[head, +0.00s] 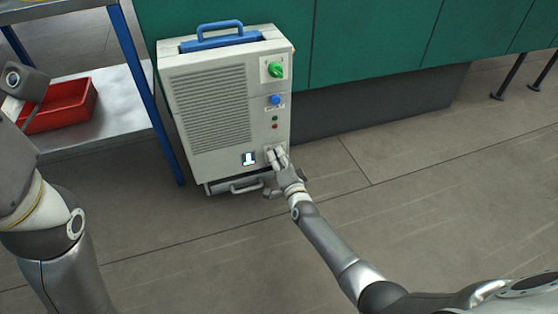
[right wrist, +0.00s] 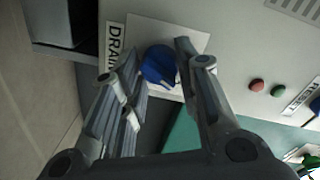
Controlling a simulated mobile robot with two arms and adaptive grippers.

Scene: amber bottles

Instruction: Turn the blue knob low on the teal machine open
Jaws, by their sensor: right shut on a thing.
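The machine (head: 210,155) has a cream-white front with a vent grille, and teal panels stand behind it. My right gripper (head: 275,155) is at its lower right corner and hides the low knob in the head view. In the right wrist view the blue knob (right wrist: 157,66) sits on a pale plate beside a label reading DRAIN. The fingers of my right gripper (right wrist: 158,52) are on either side of the knob, shut on it. My left arm shows at the left of the head view, but its gripper cannot be made out.
Higher on the front are a green knob (head: 276,70), another blue knob (head: 275,100) and two small lights. A red bin (head: 62,105) stands on a shelf at left. The floor at right is clear.

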